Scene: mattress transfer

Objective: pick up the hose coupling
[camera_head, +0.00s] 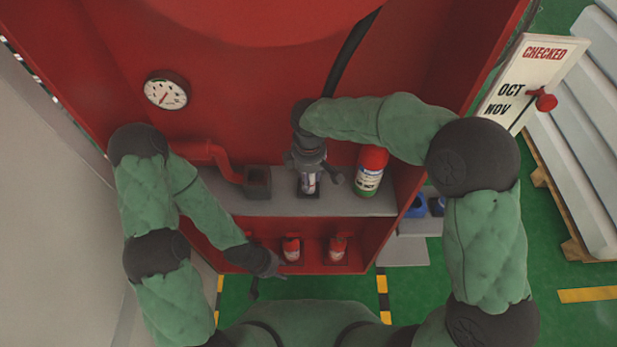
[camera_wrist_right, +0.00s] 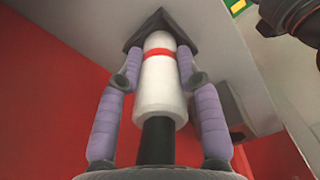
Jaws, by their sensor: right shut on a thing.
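My right gripper (camera_head: 308,176) points down over the grey shelf in the head view. In the right wrist view its two fingers (camera_wrist_right: 158,85) are shut on a white cylinder (camera_wrist_right: 160,92) with a red band and a black end. The cylinder's far end is at a dark square pad (camera_wrist_right: 134,37); I cannot tell whether it touches. The same cylinder shows only partly in the head view (camera_head: 308,187). I cannot tell for sure that it is the hose coupling. My left gripper (camera_head: 266,272) hangs low before the cabinet; its fingers are unclear.
Small red extinguishers (camera_head: 291,249) stand on the lower shelf.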

